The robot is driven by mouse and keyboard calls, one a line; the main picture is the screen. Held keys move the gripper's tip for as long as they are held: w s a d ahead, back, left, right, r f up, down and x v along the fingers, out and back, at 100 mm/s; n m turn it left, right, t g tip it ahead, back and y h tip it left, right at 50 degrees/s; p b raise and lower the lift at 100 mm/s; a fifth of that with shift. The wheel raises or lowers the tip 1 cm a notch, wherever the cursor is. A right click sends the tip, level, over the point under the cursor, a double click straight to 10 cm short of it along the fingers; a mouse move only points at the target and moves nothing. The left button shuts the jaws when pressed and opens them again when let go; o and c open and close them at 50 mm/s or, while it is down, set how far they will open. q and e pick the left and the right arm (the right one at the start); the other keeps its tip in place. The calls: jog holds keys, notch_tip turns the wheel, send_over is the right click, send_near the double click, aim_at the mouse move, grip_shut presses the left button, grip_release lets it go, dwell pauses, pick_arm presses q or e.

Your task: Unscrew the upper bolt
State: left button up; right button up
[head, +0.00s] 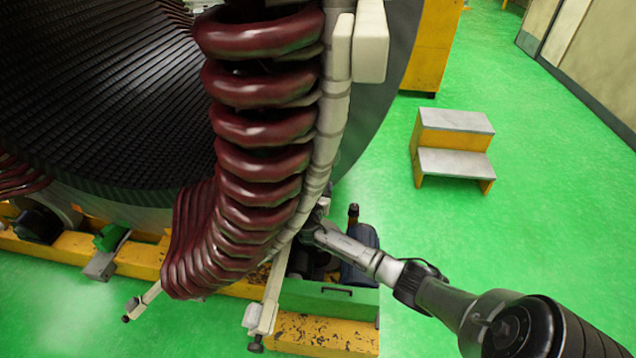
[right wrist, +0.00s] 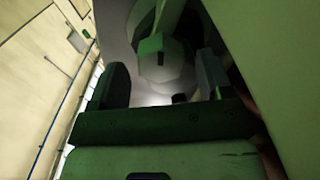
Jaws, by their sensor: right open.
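In the right wrist view my right gripper (right wrist: 163,62) is open, with one dark finger on each side. A pale, many-sided piece that looks like the bolt head (right wrist: 172,72) shows between and beyond the fingers. I cannot tell how far it is from the fingertips, and no finger is seen closed on it. In the head view my right arm comes in from the lower right. Its gripper (head: 316,218) is at the outer side of the dark red coils (head: 258,165), low on the pale support. The bolt cannot be made out there. My left gripper is out of view.
The large dark stator (head: 110,90) fills the upper left. Its yellow base (head: 325,335) and a green box (head: 335,300) lie below the gripper. Yellow steps (head: 455,140) stand on the open green floor at right. In the wrist view a pale surface (right wrist: 275,70) is close at right.

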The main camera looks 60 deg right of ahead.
jog(key=shift+x, duration=1.3)
jog(key=c, duration=0.9)
